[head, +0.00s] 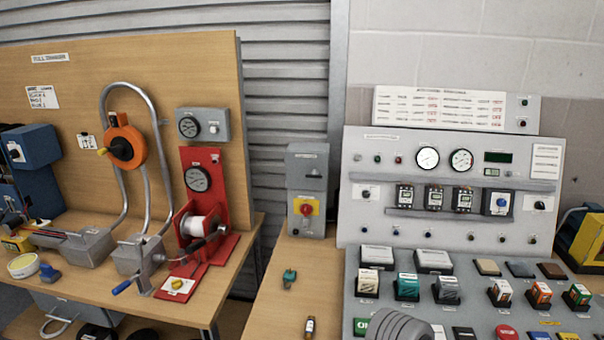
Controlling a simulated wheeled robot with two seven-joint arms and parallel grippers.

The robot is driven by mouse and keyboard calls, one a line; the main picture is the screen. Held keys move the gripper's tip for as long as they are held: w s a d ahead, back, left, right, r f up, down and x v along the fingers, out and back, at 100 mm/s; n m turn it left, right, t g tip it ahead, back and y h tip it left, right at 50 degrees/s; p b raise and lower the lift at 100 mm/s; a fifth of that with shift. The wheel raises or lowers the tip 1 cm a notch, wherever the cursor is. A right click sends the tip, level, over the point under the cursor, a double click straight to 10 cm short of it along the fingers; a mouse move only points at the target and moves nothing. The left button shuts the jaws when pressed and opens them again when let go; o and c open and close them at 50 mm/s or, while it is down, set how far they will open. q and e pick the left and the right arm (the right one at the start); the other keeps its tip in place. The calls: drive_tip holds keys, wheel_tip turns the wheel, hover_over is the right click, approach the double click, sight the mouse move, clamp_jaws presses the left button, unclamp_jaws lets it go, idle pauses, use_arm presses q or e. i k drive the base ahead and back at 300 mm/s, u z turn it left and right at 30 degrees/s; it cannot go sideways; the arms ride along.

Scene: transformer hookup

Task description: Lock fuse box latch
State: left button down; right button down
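A tall grey box (307,190) stands upright at the back of the right bench, left of the large panel. It looks like the fuse box, but its label is too small to read. Its upper front has a small dark fitting (314,172), which may be the latch; its position is not clear. Lower down is a red knob on a yellow plate (306,207). The front of the box looks closed. A small teal-green piece (289,278) lies on the bench in front of it.
A large grey control panel (450,190) with gauges stands right of the box. Several blocks and switches fill the console below it. A small cylinder (310,327) lies near the front. A grey ribbed part (400,326) covers the bottom edge. A red winch (205,230) stands on the left bench.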

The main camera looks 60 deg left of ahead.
sight(315, 176)
drive_tip(key=u, duration=1.35)
drive_tip(key=i, duration=0.15)
